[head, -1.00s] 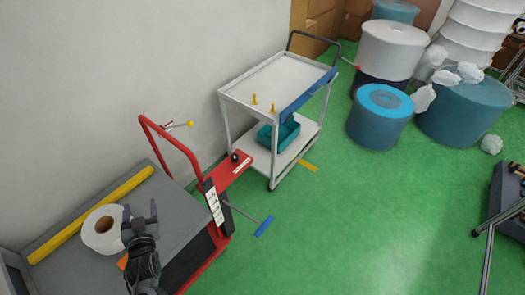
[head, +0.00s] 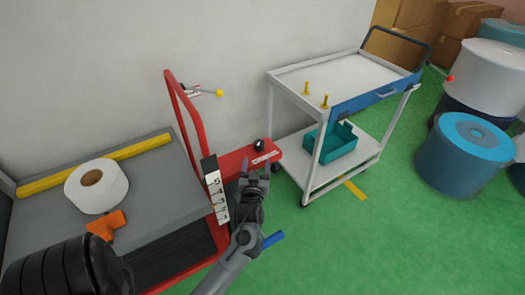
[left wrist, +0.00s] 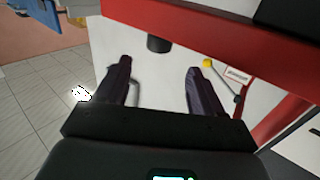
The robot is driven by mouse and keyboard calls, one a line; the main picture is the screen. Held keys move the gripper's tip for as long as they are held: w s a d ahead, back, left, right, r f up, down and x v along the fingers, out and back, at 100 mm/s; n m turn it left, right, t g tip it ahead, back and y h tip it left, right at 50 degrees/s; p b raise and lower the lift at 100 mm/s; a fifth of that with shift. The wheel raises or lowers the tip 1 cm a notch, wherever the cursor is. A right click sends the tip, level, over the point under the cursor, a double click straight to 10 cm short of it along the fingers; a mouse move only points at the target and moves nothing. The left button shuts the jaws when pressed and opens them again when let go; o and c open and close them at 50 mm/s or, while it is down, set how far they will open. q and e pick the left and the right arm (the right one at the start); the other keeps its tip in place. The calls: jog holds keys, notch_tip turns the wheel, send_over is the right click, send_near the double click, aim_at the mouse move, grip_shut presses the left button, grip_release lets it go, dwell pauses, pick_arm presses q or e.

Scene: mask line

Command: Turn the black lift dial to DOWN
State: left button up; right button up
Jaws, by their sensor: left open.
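The black lift dial (head: 260,145) is a small dark knob on the red panel (head: 232,159) of the red-framed lift, beside a white label (head: 266,157). Which way it points is too small to tell. My left gripper (head: 255,167) is open, with its fingertips just below the dial in the head view. In the left wrist view a black cylinder (left wrist: 158,43), which looks like the dial, stands just past and between the two open fingers (left wrist: 159,68). No contact shows. My right gripper is not in view.
The red upright frame (head: 187,115) and a grey platform with a white roll (head: 96,188) and an orange piece (head: 106,226) are at left. A white cart (head: 335,75) with a teal bin (head: 331,142) stands close at right. Green floor (head: 380,240) is free at lower right.

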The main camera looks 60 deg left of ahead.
aim_at(259, 148)
pick_arm(q)
jog(key=b+x, duration=0.3)
jog(key=x, duration=0.6)
jog(key=shift+w+a, duration=0.15)
jog(key=shift+w, duration=0.1)
jog(key=shift+w+a, duration=0.35)
jog(key=shift+a, duration=0.15)
jog(key=c, duration=0.9)
